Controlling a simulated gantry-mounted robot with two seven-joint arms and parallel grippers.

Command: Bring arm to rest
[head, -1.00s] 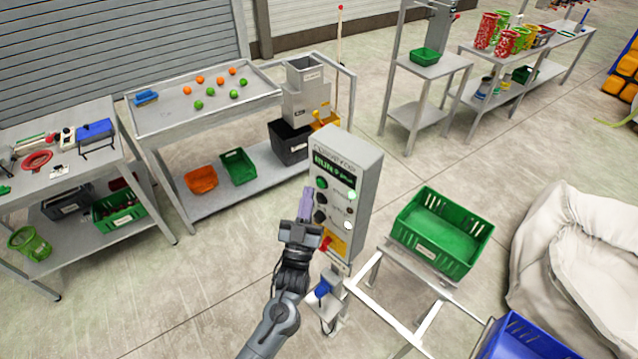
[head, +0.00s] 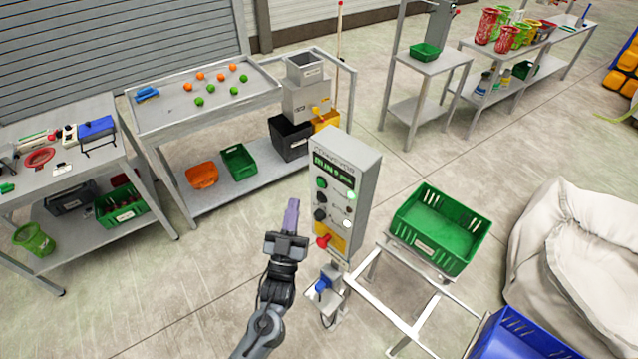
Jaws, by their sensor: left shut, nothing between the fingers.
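My left gripper (head: 291,215) is in the lower middle of the head view, its purple fingers closed together and empty. It is to the left of the grey conveyor control box (head: 344,185) and apart from it, with floor visible between. The box has a lit display reading RUN, a green button (head: 321,183), a black knob (head: 320,215) and a red button (head: 323,241) on a yellow plate. My right gripper is not in view.
A green crate (head: 480,247) sits on a metal frame (head: 378,299) right of the box. A blue crate (head: 497,347) and a white bag (head: 590,260) are further right. A table with orange and green balls (head: 262,97) stands behind. Floor to my left gripper's left is clear.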

